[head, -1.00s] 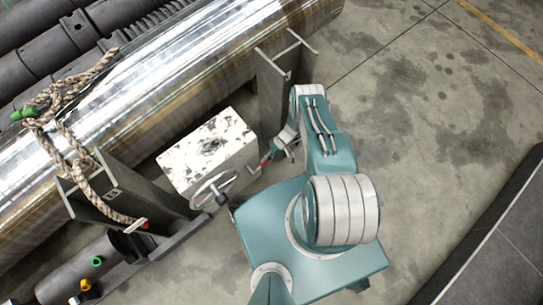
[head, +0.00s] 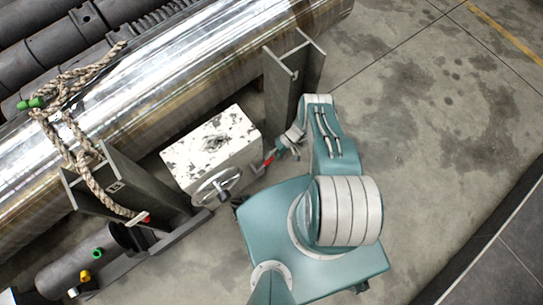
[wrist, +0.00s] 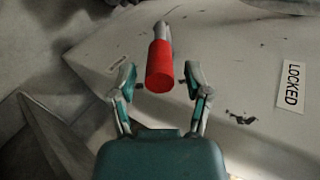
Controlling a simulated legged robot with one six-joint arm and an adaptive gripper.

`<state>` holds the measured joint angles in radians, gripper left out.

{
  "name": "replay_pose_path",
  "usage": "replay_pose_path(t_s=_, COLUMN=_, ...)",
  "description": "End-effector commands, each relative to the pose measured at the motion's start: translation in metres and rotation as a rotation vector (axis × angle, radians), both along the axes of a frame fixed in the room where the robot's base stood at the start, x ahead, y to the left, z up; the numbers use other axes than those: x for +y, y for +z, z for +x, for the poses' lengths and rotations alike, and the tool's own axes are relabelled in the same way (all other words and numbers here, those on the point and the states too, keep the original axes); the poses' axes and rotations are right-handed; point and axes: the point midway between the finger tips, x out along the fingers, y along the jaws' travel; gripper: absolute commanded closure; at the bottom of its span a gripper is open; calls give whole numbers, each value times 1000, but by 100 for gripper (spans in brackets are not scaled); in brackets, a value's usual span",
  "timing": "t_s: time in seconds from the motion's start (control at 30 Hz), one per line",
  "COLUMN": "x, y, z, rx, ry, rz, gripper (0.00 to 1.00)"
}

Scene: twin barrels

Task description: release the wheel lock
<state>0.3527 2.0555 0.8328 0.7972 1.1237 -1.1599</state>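The lock lever with a red grip (wrist: 160,66) sticks out from the side of a white, scuffed box (head: 212,140). The red grip also shows in the head view (head: 269,158). A handwheel (head: 217,187) sits on the box's front face.
A shiny metal cylinder (head: 190,75) lies behind the box, held by dark steel supports (head: 285,90) (head: 125,185). Rope (head: 70,125) hangs over it at left. A dark cylinder (head: 75,262) lies at lower left. Open concrete floor (head: 420,130) extends to the right.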

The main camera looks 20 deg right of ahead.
Motion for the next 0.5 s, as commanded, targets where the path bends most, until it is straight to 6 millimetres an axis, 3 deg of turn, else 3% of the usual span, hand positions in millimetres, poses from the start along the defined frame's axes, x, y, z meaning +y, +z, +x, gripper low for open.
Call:
replay_pose_path(t_s=0.33, x=-1, y=0, z=-2, rx=4, ry=1, rz=1, gripper=32)
replay_pose_path(t_s=0.5, x=-18, y=13, z=5, rx=3, ry=-2, rz=1, gripper=32)
